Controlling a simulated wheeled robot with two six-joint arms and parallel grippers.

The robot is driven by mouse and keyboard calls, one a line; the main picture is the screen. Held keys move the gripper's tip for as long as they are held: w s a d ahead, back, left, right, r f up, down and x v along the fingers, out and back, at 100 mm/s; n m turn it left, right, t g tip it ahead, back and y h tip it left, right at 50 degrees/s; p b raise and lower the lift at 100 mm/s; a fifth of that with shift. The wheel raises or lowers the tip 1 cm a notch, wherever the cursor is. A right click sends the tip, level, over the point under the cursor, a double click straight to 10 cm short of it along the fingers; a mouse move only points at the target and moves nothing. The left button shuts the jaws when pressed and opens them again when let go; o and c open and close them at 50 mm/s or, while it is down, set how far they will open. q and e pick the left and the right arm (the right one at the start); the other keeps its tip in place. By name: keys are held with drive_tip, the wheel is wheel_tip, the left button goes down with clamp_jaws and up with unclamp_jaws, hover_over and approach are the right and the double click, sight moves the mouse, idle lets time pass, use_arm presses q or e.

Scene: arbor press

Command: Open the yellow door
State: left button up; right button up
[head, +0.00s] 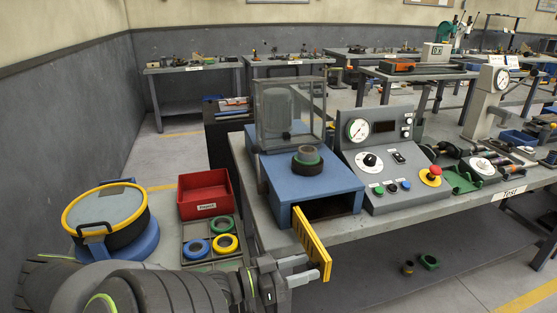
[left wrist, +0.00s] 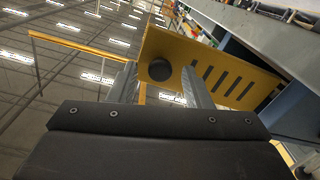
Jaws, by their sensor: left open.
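The yellow door (head: 309,240) stands swung out from the front of the blue box (head: 328,187). The dark opening (head: 332,207) behind it shows. My left gripper (head: 308,270) is at the near, free end of the door, with its fingers pointing at the door's face. In the left wrist view the yellow door (left wrist: 222,82) has several dark slots and a round black knob (left wrist: 160,70). The knob appears between the two open fingers (left wrist: 158,85); I cannot tell whether either finger touches it. My right gripper is not in view.
A control panel (head: 384,160) with a gauge and red button stands right of the blue box. A red bin (head: 205,194) and a tray with colored rings (head: 211,241) lie left. A round yellow-rimmed container (head: 105,208) is further left. The floor before the bench is mostly clear.

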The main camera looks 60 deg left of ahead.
use_arm(q)
drive_tip(key=shift+s, duration=0.1)
drive_tip(key=p+v, duration=0.3)
drive_tip(key=v, duration=1.4)
drive_tip(key=shift+p, duration=0.3)
drive_tip(key=shift+s+a, duration=0.1)
